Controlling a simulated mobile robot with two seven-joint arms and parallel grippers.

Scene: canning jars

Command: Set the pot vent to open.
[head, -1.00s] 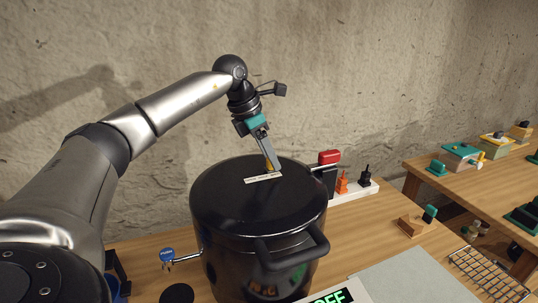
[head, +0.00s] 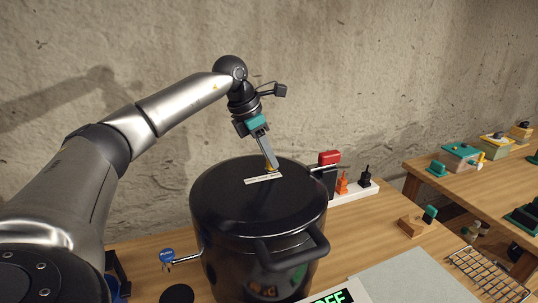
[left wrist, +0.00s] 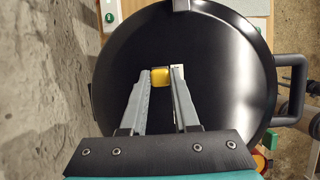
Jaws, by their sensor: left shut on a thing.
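The pot (head: 235,215) is large and black with a dark lid, and stands on the wooden table. The yellow pot vent (head: 270,169) is a small knob on the lid, just behind a white label strip (head: 263,179). My left gripper (head: 271,164) reaches down to it from above. In the left wrist view the yellow vent (left wrist: 160,77) sits between the two fingertips of my left gripper (left wrist: 162,75), which are shut on it. The fingers partly hide the vent and the label, so I cannot read its setting. My right gripper is not in view.
A pot handle (head: 292,248) juts toward the front. A blue round tag (head: 167,256) is at the pot's left. A white rack (head: 358,190) with red, orange and black items stands behind right. A wire rack (head: 487,272) and a second table (head: 440,177) are at the right.

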